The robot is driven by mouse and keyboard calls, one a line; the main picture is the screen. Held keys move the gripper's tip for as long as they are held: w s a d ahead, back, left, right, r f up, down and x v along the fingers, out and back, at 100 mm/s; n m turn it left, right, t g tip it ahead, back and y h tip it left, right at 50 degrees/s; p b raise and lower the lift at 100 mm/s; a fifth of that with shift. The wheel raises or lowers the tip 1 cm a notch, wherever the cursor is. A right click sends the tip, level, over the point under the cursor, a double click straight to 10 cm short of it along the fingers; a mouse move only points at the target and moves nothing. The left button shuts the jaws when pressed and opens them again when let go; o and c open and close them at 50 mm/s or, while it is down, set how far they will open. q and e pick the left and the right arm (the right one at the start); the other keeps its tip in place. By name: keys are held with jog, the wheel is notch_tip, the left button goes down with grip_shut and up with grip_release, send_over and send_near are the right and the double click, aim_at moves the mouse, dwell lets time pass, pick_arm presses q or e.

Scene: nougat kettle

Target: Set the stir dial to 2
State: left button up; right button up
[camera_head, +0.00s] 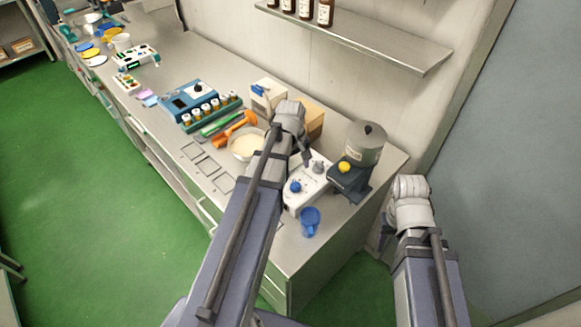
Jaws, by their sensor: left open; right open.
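A white control unit (312,185) stands near the right end of the bench. It carries a blue dial (295,186) and a grey knob (319,167); their markings are too small to read. A grey lidded kettle (365,143) stands behind it on a dark base (349,183) with a yellow knob (344,167). I cannot tell by label which is the stir dial. My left gripper (307,160) is open above the back of the white unit, and my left arm hides part of that unit. My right gripper (384,240) is open, off the bench's right end, apart from everything.
A blue mug (310,221) stands in front of the white unit. A bowl of pale stuff (246,146), an orange tool (234,130) and a blue rack with jars (203,106) lie to the left. A shelf with brown bottles (367,38) hangs above. The bench's front right corner is clear.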

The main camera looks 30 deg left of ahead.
aim_at(296, 183)
pick_arm(q)
jog(key=shift+s+r+m+g, duration=0.15)
jog(key=shift+r+m+g, duration=0.2)
jog(key=shift+m, duration=0.25)
jog(key=shift+s+r+y, duration=0.1)
jog(key=shift+s+y, duration=0.1)
jog(key=shift+y, duration=0.1)
notch_tip(296, 183, down, 8)
jog(key=b, duration=0.7)
jog(key=shift+b, duration=0.35)
jog(key=shift+r, duration=0.1)
grip_shut()
